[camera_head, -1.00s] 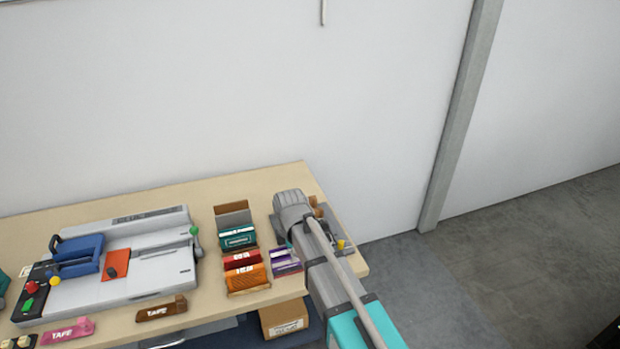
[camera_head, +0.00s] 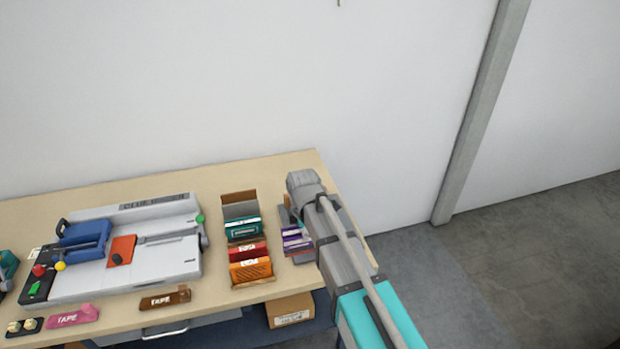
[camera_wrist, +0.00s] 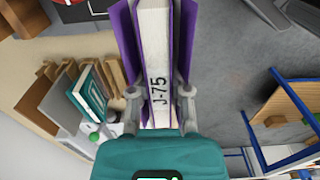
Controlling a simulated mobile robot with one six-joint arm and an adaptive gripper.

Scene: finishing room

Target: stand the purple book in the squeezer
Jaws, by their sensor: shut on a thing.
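In the wrist view my gripper (camera_wrist: 160,92) is shut on the purple book (camera_wrist: 127,45). Its two purple covers stand on either side of a white block marked J-75, with one finger at each side. In the head view purple with white marks (camera_head: 292,240) shows just left of my arm, at the right end of the bench. My fingers are hidden there behind the wrist and arm. I cannot clearly make out the squeezer; grey parts beside the purple are mostly covered by my arm.
A cardboard holder with teal (camera_head: 242,229), red (camera_head: 246,252) and orange (camera_head: 251,271) books stands left of my arm. Further left is a grey binding machine (camera_head: 150,262) with a blue clamp (camera_head: 84,243). Tape dispensers lie along the front edge. A carton (camera_head: 290,311) sits below.

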